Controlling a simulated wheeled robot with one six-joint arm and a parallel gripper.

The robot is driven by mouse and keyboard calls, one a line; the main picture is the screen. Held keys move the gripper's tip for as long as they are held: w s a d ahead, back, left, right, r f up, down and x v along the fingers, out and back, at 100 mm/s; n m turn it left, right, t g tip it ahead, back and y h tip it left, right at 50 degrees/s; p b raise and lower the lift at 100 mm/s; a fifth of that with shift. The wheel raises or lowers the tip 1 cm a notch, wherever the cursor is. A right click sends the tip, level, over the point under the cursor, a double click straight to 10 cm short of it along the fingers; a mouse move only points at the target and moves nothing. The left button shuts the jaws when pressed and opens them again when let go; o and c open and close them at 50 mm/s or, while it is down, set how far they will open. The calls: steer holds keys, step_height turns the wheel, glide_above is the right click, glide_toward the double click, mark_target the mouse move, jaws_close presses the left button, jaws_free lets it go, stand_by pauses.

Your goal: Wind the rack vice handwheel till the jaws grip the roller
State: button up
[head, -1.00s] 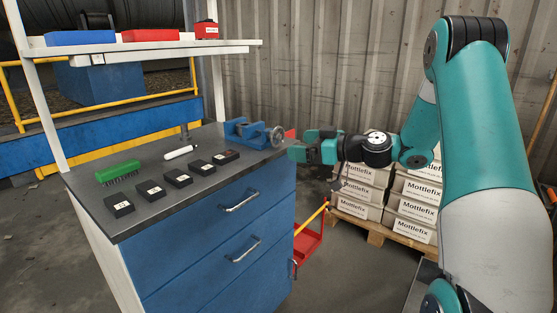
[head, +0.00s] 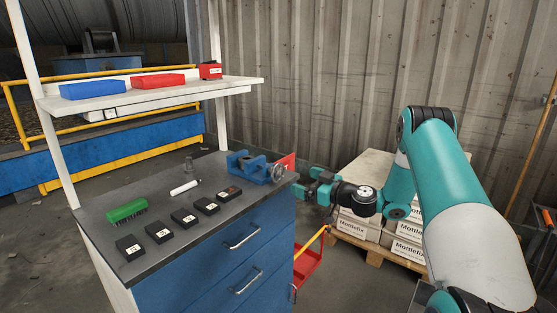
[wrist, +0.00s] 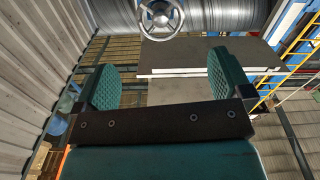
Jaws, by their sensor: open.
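The blue vice (head: 246,165) sits at the right end of the grey bench top. Its grey handwheel (head: 278,173) faces right, toward my gripper. My gripper (head: 308,187) is open and empty, just off the bench's right edge, apart from the handwheel. In the wrist view the two green padded fingers of my gripper (wrist: 160,78) stand wide apart, and the handwheel (wrist: 160,16) shows beyond them at the top, near the middle. A white roller (head: 186,188) lies on the bench, left of the vice. Whether anything is between the vice jaws is too small to tell.
The bench top (head: 90,218) also holds a green brush (head: 127,210) and several black numbered blocks (head: 184,217). A shelf (head: 150,95) with blue and red bins stands above. Stacked boxes (head: 410,240) on a pallet are behind my arm. A corrugated wall closes the back.

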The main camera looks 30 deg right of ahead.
mark_target(279, 173)
steer(key=p+x, duration=0.8)
steer(key=x, duration=0.3)
steer(key=shift+w+f, duration=0.1)
steer(key=c, duration=0.9)
